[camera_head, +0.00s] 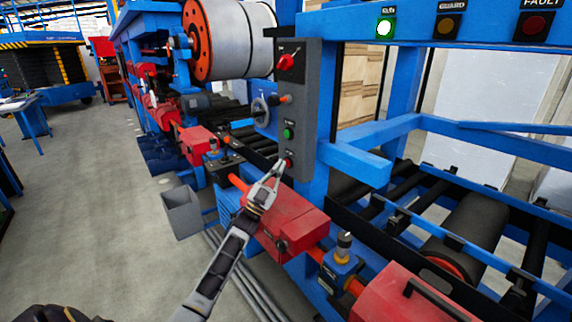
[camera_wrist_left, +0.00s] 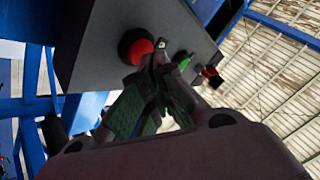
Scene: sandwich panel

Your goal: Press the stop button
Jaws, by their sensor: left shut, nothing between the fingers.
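The grey control panel (camera_head: 302,105) stands upright on the blue machine. Near its lower end is a red button (camera_head: 289,163), the stop button, partly covered by my fingertips in the head view. In the left wrist view the round red button (camera_wrist_left: 139,50) sits just beside the fingertips. A green button (camera_head: 288,133) is above it on the panel. My left gripper (camera_head: 280,166) is shut and empty, its tips at the red button; whether they touch it I cannot tell. The gripper also shows in the left wrist view (camera_wrist_left: 158,62).
A red rotary switch (camera_head: 286,62) is at the panel's top. A green lamp (camera_head: 385,28) is lit on the upper beam. Red machine housings (camera_head: 290,222) lie below the panel, with rollers to the right. A grey bin (camera_head: 182,212) stands on the floor at left.

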